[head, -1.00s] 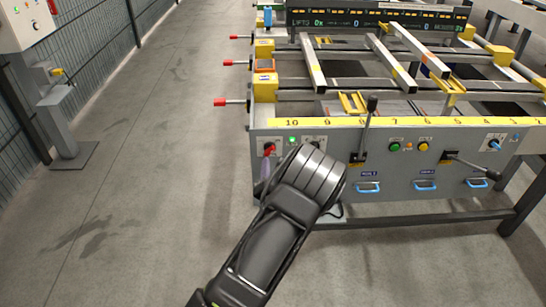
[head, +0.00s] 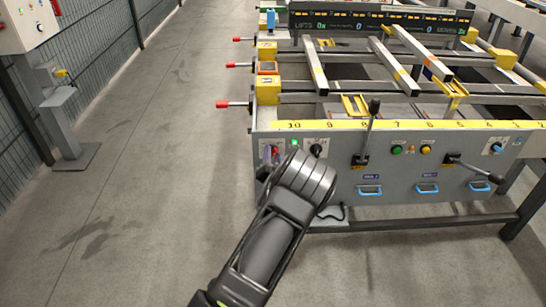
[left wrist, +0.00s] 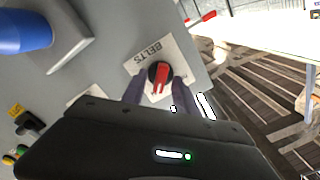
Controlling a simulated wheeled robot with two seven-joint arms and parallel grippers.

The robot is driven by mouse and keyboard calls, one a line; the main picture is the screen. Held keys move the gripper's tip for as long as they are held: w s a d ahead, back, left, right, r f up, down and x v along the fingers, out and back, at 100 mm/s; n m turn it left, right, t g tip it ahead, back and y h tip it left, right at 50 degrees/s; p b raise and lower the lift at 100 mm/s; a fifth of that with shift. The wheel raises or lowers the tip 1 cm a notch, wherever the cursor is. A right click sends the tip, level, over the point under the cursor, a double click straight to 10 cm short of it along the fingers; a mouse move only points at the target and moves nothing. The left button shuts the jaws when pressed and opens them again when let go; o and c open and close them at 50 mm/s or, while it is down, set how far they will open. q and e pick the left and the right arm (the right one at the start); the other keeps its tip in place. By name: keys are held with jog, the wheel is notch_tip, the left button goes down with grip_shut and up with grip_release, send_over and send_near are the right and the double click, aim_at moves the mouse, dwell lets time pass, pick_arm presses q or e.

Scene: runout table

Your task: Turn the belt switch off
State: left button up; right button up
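The belt switch (left wrist: 160,76) is a red-handled rotary knob on a white plate marked BELTS in the left wrist view. In the head view the belt switch (head: 275,151) is at the left end of the grey front panel, partly hidden by my gripper. A lit green lamp (head: 293,142) is beside it. My left gripper (left wrist: 161,92) is open, with one finger on each side of the red handle. I see gaps between fingers and handle; whether the tips touch the plate I cannot tell. My right gripper is not in view.
The panel (head: 345,185) also carries a black lever (head: 370,125), green and yellow buttons (head: 411,149) and blue handles (head: 370,190). Red-tipped rods (head: 235,104) stick out at the table's left side.

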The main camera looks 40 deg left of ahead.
pick_arm(q)
jog(key=shift+c, duration=0.2)
grip_shut()
dwell(0.3)
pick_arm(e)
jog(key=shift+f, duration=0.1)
pick_arm(q)
jog(key=n+b, duration=0.3)
jog(key=shift+f, duration=0.25)
jog(key=shift+s+a+r+n+b, duration=0.1)
jog(key=shift+n+b, duration=3.7)
jog(key=shift+b, duration=0.9)
jog(key=shift+s+a+r+n+b, duration=0.1)
jog(key=shift+n+b, duration=3.7)
jog(key=shift+b, duration=0.9)
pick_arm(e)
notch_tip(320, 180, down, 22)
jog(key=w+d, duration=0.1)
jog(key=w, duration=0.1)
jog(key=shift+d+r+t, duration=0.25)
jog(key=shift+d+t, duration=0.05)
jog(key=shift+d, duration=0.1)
